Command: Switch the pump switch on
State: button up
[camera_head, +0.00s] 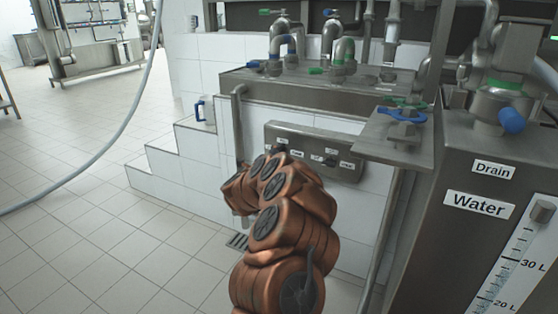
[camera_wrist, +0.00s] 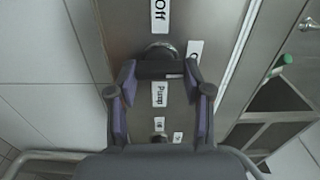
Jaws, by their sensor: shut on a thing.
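The steel switch panel (camera_head: 340,155) is on the white tiled wall in the head view, partly hidden by my copper arm. In the wrist view the panel (camera_wrist: 130,35) runs up the picture. The pump switch (camera_wrist: 159,52) is a round metal knob with a dark bar, between an "Off" label (camera_wrist: 160,14) and a "Pump" label (camera_wrist: 160,94). My gripper (camera_wrist: 160,72) has its two purple-padded fingers on either side of the dark bar, shut on it. The bar lies across the picture. In the head view my arm hides the fingertips.
A second small switch (camera_wrist: 158,138) sits lower on the panel. Steel pipes with green and blue valves (camera_head: 340,55) stand above. A steel tank (camera_head: 455,175) marked "Water" and "Drain" is at the right. A mug (camera_head: 207,112) stands on tiled steps. The left floor is mostly clear.

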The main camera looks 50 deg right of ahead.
jog(key=shift+m, duration=0.4)
jog(key=o, duration=1.2)
jog(key=shift+c, duration=0.2)
jog(key=v, duration=1.2)
jog(key=shift+r, duration=0.1)
